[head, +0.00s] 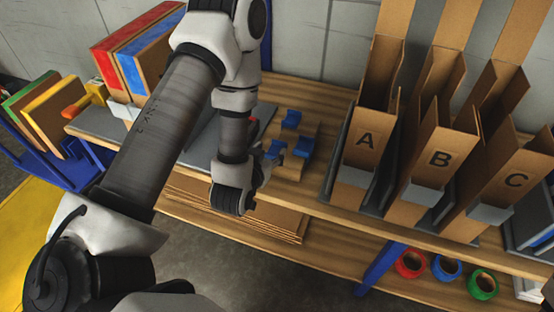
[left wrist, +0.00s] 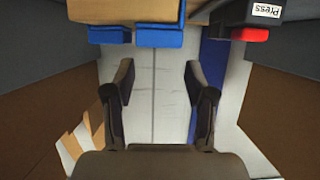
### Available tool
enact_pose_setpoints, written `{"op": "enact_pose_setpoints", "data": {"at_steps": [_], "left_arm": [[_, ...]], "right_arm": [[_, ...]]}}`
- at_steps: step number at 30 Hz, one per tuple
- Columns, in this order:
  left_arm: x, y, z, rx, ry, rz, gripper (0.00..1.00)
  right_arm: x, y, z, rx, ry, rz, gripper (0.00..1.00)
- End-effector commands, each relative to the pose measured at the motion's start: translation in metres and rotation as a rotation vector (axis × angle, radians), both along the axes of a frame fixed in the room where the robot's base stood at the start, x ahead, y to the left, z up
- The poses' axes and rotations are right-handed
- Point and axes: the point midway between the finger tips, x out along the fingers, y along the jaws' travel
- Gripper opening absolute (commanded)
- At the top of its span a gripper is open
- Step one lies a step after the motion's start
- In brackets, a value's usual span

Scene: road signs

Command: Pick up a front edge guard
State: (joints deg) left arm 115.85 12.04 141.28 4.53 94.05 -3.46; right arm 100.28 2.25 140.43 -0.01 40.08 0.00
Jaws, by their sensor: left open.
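Three small blue guards lie on the wooden shelf beside a cardboard-brown piece in the head view: one at the back (head: 291,119), one at the right (head: 304,146) and one partly behind my gripper (head: 275,150). I cannot tell for sure which is a front edge guard. My left gripper (head: 262,168) is by the nearest one, pointing towards them. In the left wrist view my left gripper (left wrist: 160,78) is open, with nothing between its fingers. Two blue pieces (left wrist: 160,37) (left wrist: 109,35) show ahead of the fingertips, below a brown block. My right gripper is not in view.
Cardboard bins marked A (head: 362,140), B (head: 437,158) and C (head: 514,182) stand to the right. A dark box labelled "Press" (left wrist: 265,14) with a red part is at the wrist view's upper right. Tape rolls (head: 446,268) lie on the lower shelf.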

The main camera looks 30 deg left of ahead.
Motion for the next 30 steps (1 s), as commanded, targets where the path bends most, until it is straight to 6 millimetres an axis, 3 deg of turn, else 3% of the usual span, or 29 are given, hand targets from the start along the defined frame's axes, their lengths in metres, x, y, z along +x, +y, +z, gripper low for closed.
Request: {"op": "enact_pose_setpoints", "data": {"at_steps": [10, 17, 18, 21, 30], "left_arm": [[0.049, 0.011, -0.021, -0.001, 0.002, -0.001, 0.55], [0.053, 0.012, -0.023, -0.001, 0.005, -0.002, 0.55], [0.053, 0.012, -0.023, -0.001, 0.006, -0.002, 0.48], [0.053, 0.011, -0.023, -0.001, 0.006, -0.002, 0.14], [0.053, 0.011, -0.023, -0.001, 0.006, -0.002, 0.14]], "right_arm": [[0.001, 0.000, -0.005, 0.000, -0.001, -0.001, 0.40], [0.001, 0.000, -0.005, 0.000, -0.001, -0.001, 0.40], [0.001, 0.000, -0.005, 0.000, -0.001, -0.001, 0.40], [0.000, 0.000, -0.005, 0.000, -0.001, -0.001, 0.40], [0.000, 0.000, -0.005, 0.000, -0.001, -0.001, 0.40]]}}
